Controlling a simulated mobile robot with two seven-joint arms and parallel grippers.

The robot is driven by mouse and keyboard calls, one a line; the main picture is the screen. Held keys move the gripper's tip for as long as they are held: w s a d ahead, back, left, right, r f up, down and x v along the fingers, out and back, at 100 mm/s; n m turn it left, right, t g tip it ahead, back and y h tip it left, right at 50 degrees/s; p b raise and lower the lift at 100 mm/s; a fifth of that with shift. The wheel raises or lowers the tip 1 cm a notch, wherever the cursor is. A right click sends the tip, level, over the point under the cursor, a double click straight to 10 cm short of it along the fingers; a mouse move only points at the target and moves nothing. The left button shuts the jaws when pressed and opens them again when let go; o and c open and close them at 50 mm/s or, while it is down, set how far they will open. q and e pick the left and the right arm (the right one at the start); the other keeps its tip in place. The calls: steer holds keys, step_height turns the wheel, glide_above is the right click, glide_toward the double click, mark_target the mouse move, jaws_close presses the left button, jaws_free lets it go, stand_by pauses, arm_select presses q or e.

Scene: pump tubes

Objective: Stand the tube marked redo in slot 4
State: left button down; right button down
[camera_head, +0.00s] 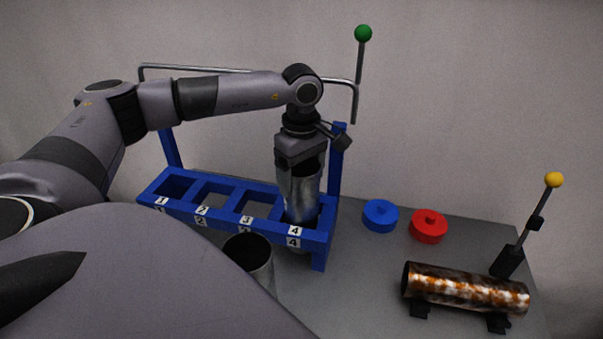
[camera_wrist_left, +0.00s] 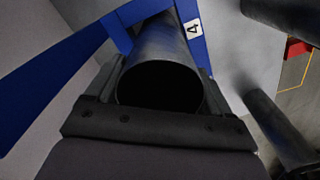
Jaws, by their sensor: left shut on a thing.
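A blue rack (camera_head: 222,210) has slots numbered 1 to 4. My left gripper (camera_head: 302,165) points down over slot 4 and is shut on a grey metal tube (camera_head: 300,192). The tube stands upright with its lower part inside slot 4. In the left wrist view the tube (camera_wrist_left: 165,62) lies between the two fingers (camera_wrist_left: 160,85), with the slot 4 label (camera_wrist_left: 194,28) beside it. No redo mark shows on the part of the tube in view. My right gripper is not in view.
A second grey tube (camera_head: 249,258) stands in front of the rack. A rusty tube (camera_head: 465,290) lies on supports at the right, near a yellow-knobbed lever (camera_head: 535,215). Blue (camera_head: 380,215) and red (camera_head: 428,227) caps lie on the table. A green-knobbed lever (camera_head: 362,60) rises behind.

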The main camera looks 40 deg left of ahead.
arm_select(q)
steer(key=shift+f, duration=0.1)
jaws_free()
step_height(320, 180, up, 12)
steer(key=shift+r, duration=0.1)
stand_by(0.5)
stand_by(0.5)
